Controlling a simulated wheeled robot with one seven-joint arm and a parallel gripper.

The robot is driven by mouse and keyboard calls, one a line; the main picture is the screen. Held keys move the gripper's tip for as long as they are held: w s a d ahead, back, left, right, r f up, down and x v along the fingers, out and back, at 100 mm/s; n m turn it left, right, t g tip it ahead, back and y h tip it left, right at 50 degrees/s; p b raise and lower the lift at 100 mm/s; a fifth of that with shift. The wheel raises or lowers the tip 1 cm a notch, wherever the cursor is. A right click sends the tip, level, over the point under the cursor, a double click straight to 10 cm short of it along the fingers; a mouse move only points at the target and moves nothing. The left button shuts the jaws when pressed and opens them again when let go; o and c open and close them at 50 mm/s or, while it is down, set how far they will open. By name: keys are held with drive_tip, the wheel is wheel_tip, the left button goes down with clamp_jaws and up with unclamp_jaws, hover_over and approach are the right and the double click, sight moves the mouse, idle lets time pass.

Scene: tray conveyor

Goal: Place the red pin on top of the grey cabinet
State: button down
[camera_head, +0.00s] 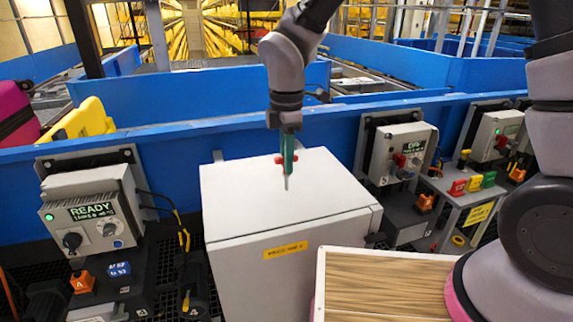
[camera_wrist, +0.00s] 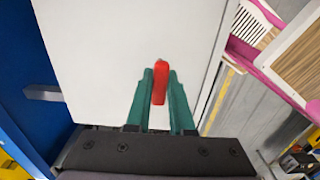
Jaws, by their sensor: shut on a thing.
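The grey cabinet (camera_head: 240,190) stands in the middle of the head view, with a flat, bare, pale top and a yellow label on its front. Its top also fills much of the wrist view (camera_wrist: 100,50). My gripper (camera_head: 287,165) points down over the cabinet top, its green fingers shut on the red pin (camera_head: 279,160). A thin metal shaft extends below the fingertips in the head view. In the wrist view the red pin (camera_wrist: 160,82) sits between the fingertips. I cannot tell whether the shaft touches the cabinet top.
A control box reading READY (camera_head: 85,210) stands left of the cabinet. Another control box (camera_head: 402,150) and a small shelf with coloured blocks (camera_head: 470,185) are at the right. A blue conveyor wall (camera_head: 200,145) runs behind. A wooden-slatted tray (camera_head: 385,285) is at front right.

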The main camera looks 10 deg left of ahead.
drive_tip(key=shift+f, duration=0.7)
drive_tip(key=shift+f, duration=0.2)
drive_tip(key=c, duration=0.8)
unclamp_jaws()
drive_tip(key=shift+r, duration=0.1)
